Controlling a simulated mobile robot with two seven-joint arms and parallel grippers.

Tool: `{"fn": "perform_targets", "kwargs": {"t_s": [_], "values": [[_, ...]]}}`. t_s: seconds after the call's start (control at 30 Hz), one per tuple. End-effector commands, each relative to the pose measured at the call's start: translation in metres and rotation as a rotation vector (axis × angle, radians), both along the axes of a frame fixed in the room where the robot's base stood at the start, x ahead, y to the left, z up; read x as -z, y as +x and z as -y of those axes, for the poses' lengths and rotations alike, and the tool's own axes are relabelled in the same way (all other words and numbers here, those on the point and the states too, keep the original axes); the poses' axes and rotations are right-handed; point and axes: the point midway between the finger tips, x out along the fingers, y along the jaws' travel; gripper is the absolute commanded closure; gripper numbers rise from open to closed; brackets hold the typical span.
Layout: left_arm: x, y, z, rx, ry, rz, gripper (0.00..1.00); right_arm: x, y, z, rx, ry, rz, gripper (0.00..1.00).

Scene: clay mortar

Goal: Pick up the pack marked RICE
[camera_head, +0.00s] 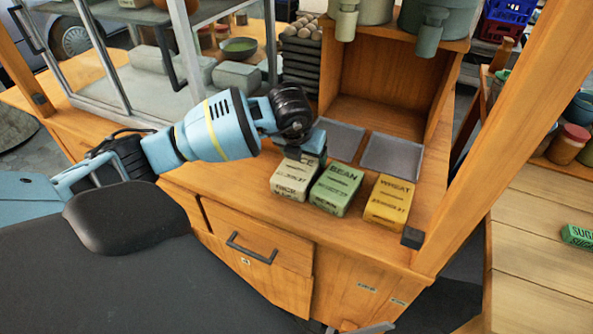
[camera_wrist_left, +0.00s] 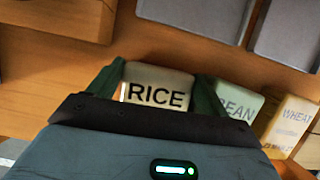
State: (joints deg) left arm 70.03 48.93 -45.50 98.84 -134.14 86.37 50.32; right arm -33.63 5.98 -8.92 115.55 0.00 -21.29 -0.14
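The pack marked RICE (camera_head: 293,180) is a cream block standing on the wooden counter, leftmost in a row of packs. My left gripper (camera_head: 304,153) is over its top and hides part of its label in the head view. In the left wrist view, the word RICE on the pack (camera_wrist_left: 157,96) is readable, and the green fingers of my left gripper (camera_wrist_left: 160,84) lie on either side of it. The fingers look open and very close to its sides; firm contact does not show. My right gripper is not in view.
A green BEAN pack (camera_head: 337,188) stands close right of the RICE pack, with a yellow WHEAT pack (camera_head: 388,202) beyond. Two grey plates (camera_head: 393,156) lie behind. A wooden post (camera_head: 490,130) rises at the right, and a glass-sided case (camera_head: 150,80) stands at the left.

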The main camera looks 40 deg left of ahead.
Motion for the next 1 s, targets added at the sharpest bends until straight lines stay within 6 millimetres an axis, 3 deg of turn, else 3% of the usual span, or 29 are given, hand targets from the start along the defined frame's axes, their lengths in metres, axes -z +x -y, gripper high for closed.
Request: {"fn": "perform_targets", "kwargs": {"t_s": [0.1,0.47,0.73,1.0], "values": [[-0.001,0.0,0.0,-0.001,0.0,0.001,0.5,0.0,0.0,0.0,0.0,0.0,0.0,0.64],[-0.006,0.001,0.0,-0.001,0.0,0.003,0.5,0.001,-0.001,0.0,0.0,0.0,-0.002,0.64],[-0.037,0.001,0.0,0.001,-0.001,0.004,0.5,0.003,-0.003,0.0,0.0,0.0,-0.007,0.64],[-0.039,-0.052,-0.029,-0.002,0.006,-0.003,0.5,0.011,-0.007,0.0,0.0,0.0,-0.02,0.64]]}}
